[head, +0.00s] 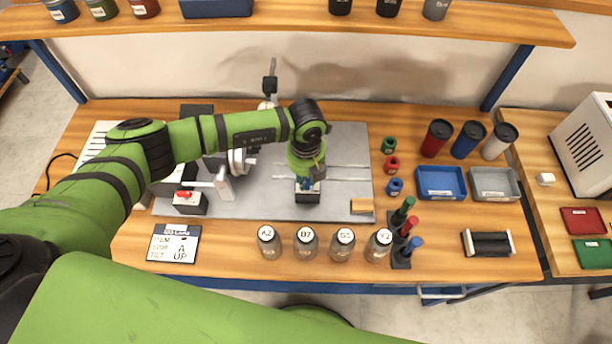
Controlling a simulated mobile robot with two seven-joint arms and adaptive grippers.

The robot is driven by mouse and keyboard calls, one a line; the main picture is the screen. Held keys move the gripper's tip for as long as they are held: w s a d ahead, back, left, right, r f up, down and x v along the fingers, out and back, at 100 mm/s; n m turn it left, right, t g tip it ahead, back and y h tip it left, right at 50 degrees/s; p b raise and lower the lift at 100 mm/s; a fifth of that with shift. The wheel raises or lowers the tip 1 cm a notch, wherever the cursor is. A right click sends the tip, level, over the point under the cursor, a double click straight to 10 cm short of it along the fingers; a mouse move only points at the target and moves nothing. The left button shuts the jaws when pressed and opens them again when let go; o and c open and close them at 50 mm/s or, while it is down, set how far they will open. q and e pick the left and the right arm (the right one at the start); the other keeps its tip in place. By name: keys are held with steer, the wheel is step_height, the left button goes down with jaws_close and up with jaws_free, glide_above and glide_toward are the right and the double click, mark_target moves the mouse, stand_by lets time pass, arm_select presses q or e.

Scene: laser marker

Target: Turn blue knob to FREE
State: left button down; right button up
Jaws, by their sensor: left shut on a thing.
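My left arm reaches in from the left over the grey plate (262,208), and its gripper (308,183) points down at a small black box (307,197) with a pale label on its front. The gripper is shut on the blue knob (304,185) at the top of this box. Only a little blue shows between the fingers, so the knob's pointing direction and the FREE mark cannot be read. My right gripper is not in view.
A similar box with a red knob (184,194) stands left on the plate, near a white-and-grey fixture (223,183). Several labelled jars (306,243) line the front edge. A wooden block (362,206), coloured rings (391,165) and a marker stand (401,258) are to the right.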

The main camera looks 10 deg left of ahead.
arm_select(q)
steer(key=shift+w+f+m+b, duration=0.1)
steer(key=shift+f+m+b, duration=0.1)
steer(key=shift+m+b, duration=0.65)
steer(key=m+b, duration=0.4)
steer(key=b, duration=0.2)
steer(key=m+b, duration=0.5)
steer(key=b, duration=0.1)
steer(key=m+b, duration=0.4)
steer(key=b, duration=0.2)
steer(key=shift+w+d+m+b, duration=0.15)
steer(key=shift+w+m+b, duration=0.1)
steer(key=shift+m+b, duration=0.1)
steer(key=shift+r+m+b, duration=0.2)
steer(key=shift+m+b, duration=1.1)
steer(key=shift+b, duration=0.2)
steer(key=c, duration=1.1)
jaws_free()
steer(key=shift+c, duration=0.2)
